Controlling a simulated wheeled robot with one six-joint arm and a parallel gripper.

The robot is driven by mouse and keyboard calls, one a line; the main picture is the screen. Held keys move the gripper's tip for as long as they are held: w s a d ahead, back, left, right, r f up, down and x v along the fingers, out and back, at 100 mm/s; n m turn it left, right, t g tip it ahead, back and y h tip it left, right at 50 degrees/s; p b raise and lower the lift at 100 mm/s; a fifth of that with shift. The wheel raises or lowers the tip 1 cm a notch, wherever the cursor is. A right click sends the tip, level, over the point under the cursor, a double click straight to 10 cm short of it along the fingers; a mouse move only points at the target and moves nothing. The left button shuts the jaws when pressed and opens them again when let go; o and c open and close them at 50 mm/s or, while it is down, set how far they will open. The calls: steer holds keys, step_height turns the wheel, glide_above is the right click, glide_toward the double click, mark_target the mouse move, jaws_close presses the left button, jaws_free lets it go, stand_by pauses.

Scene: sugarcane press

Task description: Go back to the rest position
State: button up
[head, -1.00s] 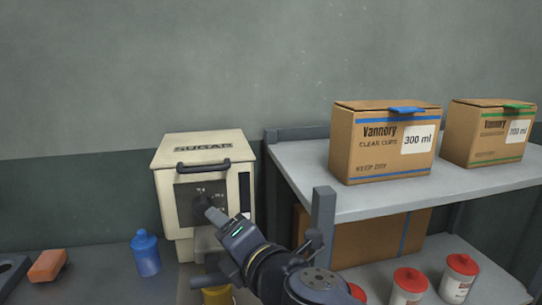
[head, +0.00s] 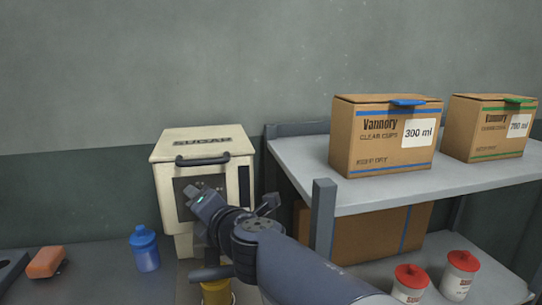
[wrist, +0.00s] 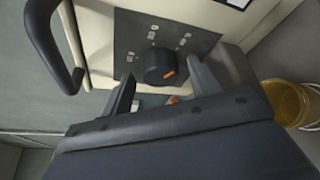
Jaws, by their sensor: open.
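My gripper (head: 191,192) is in front of the cream sugar machine (head: 203,150) and hides part of its grey panel. In the wrist view my gripper (wrist: 160,84) is open, with nothing held between its fingers. The black dial (wrist: 160,66) with an orange mark shows beyond the fingertips, roughly centred between them. The fingers look apart from it. The dial is hidden behind my gripper in the head view. The machine's dark handle (head: 203,161) is above my gripper.
A shelf (head: 290,150) with cardboard boxes (head: 380,143) stands at right, close to my arm. Red-lidded tubs (head: 411,283) are on its lower level. A blue bottle (head: 145,250) and orange block (head: 45,262) sit left. A yellow container (head: 216,292) is below my gripper.

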steer(key=shift+a+r+n+h+p, duration=0.15)
steer(key=shift+n+h+p, duration=0.8)
steer(key=shift+p, duration=1.95)
steer(key=shift+r+n+h+p, duration=0.15)
steer(key=shift+n+h+p, duration=0.3)
steer(key=shift+n+p, duration=1.7)
steer(key=p, duration=0.4)
steer(key=shift+m+g+h, duration=0.3)
steer(key=shift+m, duration=0.1)
steer(key=n+h+p, duration=0.1)
steer(key=p, duration=0.4)
steer(key=shift+a+n, duration=0.1)
steer(key=shift+n, duration=0.2)
steer(key=shift+f+n+h+p, duration=0.2)
steer(key=shift+n+h+p, duration=0.1)
steer(key=shift+p, duration=0.8)
steer(key=shift+s+r, duration=0.1)
